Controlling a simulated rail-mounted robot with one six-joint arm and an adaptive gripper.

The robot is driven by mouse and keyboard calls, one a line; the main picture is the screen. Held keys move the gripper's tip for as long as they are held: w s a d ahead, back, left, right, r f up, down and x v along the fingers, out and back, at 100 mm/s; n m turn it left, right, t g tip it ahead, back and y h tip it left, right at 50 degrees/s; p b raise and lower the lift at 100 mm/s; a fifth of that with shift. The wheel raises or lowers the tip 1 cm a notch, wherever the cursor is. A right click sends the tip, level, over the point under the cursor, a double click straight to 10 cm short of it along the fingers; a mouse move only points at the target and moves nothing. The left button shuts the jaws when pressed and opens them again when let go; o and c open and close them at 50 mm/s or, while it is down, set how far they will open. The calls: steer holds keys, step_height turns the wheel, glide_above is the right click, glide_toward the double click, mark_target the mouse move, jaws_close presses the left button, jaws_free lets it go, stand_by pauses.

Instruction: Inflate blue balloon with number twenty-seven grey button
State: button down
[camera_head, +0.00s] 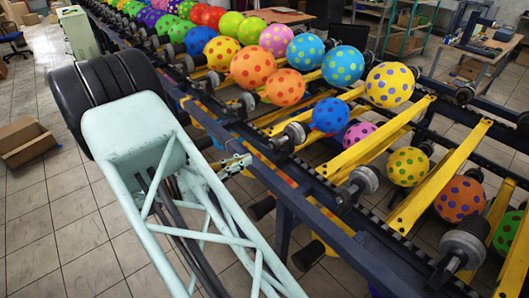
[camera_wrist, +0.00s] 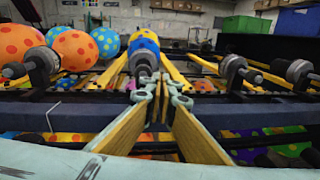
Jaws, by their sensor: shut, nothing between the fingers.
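A small blue balloon with dark dots (camera_head: 330,115) sits on the rack in the head view, smaller than its neighbours. In the wrist view a blue balloon (camera_wrist: 143,46) shows straight ahead, behind a round grey button (camera_wrist: 143,62) and partly hidden by it. A row of similar grey buttons (camera_head: 295,132) runs along the near side of the rack. I cannot read any number, so I cannot tell which is twenty-seven. My gripper (camera_wrist: 158,85) is shut and empty, just short of the button ahead. In the head view my gripper (camera_head: 236,165) is at the rack's near side.
Yellow bars (camera_head: 365,150) cross the dark rack frame (camera_head: 320,205). Many coloured balloons lie along it, including larger dotted blue ones (camera_head: 343,65). A cardboard box (camera_head: 28,142) lies on the tiled floor at left. A bench (camera_head: 487,47) stands at the back right.

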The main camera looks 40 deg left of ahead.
steer(key=s+a+f+n+t+y, duration=0.1)
steer(key=s+a+f+n+y, duration=0.1)
steer(key=s+a+f, duration=0.1)
steer(key=shift+s+a, duration=0.15)
steer(key=shift+a, duration=0.1)
stand_by(0.4)
steer(key=b, duration=0.2)
glide_toward(269, 146)
steer(key=x, duration=0.5)
steer(key=shift+s+f, duration=0.1)
steer(key=shift+f, duration=0.3)
steer(key=shift+x, duration=1.05)
steer(key=shift+r, duration=0.1)
steer(key=shift+x, duration=0.9)
steer(key=shift+w+r, duration=0.25)
steer(key=shift+w, duration=0.05)
stand_by(0.7)
